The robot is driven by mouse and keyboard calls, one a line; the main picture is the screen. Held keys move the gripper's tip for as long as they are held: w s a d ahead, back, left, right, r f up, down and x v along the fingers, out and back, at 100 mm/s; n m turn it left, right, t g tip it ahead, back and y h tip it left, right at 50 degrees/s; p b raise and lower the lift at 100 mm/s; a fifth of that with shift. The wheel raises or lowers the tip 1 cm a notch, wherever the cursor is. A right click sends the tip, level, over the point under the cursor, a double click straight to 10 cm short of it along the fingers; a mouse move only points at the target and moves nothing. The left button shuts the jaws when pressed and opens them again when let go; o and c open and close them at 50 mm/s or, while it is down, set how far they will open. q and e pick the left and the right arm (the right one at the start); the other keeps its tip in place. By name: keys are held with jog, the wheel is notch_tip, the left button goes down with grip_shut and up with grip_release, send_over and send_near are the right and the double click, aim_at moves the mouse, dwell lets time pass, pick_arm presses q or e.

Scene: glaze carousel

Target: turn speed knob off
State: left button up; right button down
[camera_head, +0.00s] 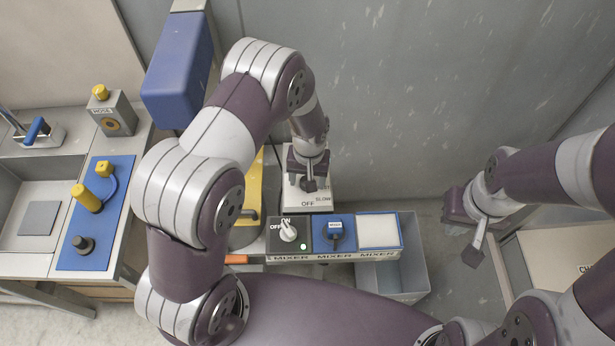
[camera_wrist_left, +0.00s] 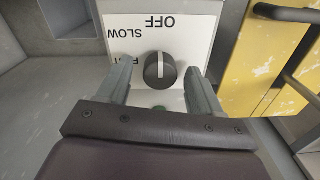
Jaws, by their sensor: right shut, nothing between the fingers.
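The speed knob (camera_wrist_left: 160,70) is a round black dial on a white plate (camera_wrist_left: 205,22) with OFF, SLOW and a partly covered FAST label, upside down in the left wrist view. A pale line on the knob runs roughly toward OFF. My left gripper (camera_wrist_left: 161,90) is open, its fingers on either side of the knob; contact cannot be told. In the head view my left gripper (camera_head: 308,184) is over the white plate (camera_head: 318,203) and hides the knob. My right gripper (camera_head: 474,254) is shut and empty, at the right, away from the plate.
A mixer panel (camera_head: 300,258) with a white ON/OFF switch (camera_head: 288,232), a blue section with a dark knob (camera_head: 335,230) and a white pad (camera_head: 379,230) lies in front. A yellow panel (camera_wrist_left: 262,55) with a dark handle is beside the plate. A grey bin (camera_head: 413,275) stands right.

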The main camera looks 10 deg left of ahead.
pick_arm(q)
notch_tip(320, 180, up, 13)
jog(key=b, duration=0.1)
jog(key=shift+d+f, duration=0.15)
dwell(0.5)
jog(key=s+a+r, duration=0.2)
jog(key=s+a, duration=0.1)
jog(key=s, duration=0.4)
jog(key=s+a+r+m+t, duration=0.1)
jog(key=s+a+r, duration=0.2)
jog(key=s, duration=0.3)
jog(key=shift+s+a, duration=0.15)
jog(key=shift+s, duration=0.25)
jog(key=shift+f, duration=0.1)
